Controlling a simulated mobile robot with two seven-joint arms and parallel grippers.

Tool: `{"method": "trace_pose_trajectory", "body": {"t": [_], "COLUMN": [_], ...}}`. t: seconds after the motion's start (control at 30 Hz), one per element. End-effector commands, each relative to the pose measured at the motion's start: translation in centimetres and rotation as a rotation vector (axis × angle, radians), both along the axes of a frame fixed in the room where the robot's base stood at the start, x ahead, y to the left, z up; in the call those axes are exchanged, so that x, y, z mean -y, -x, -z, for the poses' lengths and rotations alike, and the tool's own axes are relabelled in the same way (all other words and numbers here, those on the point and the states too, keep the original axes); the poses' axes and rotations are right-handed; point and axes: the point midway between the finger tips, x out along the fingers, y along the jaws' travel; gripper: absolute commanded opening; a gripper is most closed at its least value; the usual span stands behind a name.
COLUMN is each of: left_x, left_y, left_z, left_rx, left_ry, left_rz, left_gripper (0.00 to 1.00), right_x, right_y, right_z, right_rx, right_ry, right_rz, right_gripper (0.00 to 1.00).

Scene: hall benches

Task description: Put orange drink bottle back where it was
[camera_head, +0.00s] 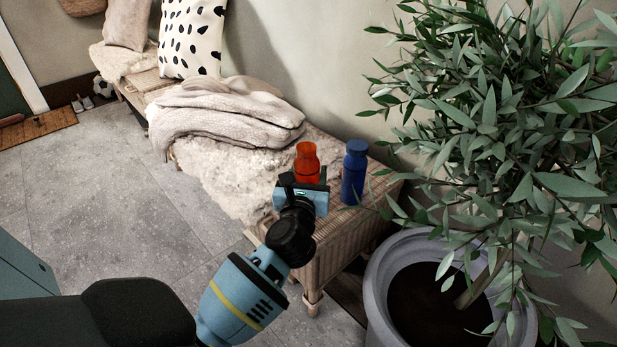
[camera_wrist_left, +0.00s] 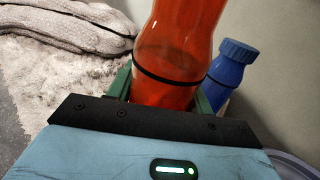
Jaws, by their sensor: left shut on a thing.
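The orange drink bottle (camera_head: 307,161) is upright at the right end of the bench (camera_head: 330,226). My left gripper (camera_head: 303,182) is shut on it, and the gripper hides its lower part in the head view. In the left wrist view the orange bottle (camera_wrist_left: 172,55) stands between the green fingers (camera_wrist_left: 160,90). I cannot tell whether its base touches the bench. My right gripper is not in view.
A blue bottle (camera_head: 354,172) stands just right of the orange one; the left wrist view shows it too (camera_wrist_left: 230,72). A fleece (camera_head: 215,178) and blanket (camera_head: 225,118) cover the bench to the left. A large potted plant (camera_head: 395,285) crowds the right.

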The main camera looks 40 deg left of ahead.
Motion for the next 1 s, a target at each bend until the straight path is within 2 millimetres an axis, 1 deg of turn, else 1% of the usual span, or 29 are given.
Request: {"method": "trace_pose_trajectory", "body": {"t": [0.17,0.3,0.4,0.47,0.7,0.87,0.9,1.0], "left_x": [-0.9,-0.9,-0.9,-0.9,-0.8,-0.8,-0.9,-0.9], "left_y": [-1.0,-1.0,-1.0,-1.0,-1.0,-1.0,-0.9,-1.0], "left_z": [0.1,2.5,3.6,3.8,3.5,3.9,4.0,3.9], "left_rx": [0.001,-0.004,-0.003,-0.001,0.002,0.000,0.000,0.000], "left_ry": [-0.004,-0.002,-0.001,-0.001,-0.001,-0.001,-0.001,-0.001], "left_rz": [-0.002,-0.001,0.000,0.000,-0.001,-0.001,-0.001,-0.001], "left_gripper": [0.21,0.21,0.21,0.21,0.21,0.21,0.53,0.67], "right_x": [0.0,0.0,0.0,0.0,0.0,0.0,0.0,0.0], "right_y": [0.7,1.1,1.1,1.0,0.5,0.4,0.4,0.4], "right_z": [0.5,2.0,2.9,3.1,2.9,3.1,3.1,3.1], "right_rx": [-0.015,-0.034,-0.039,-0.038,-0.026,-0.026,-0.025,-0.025], "right_ry": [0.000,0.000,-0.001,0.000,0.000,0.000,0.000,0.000], "right_rz": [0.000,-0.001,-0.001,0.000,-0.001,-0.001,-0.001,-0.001], "right_gripper": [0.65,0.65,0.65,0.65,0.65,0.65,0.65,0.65]}}
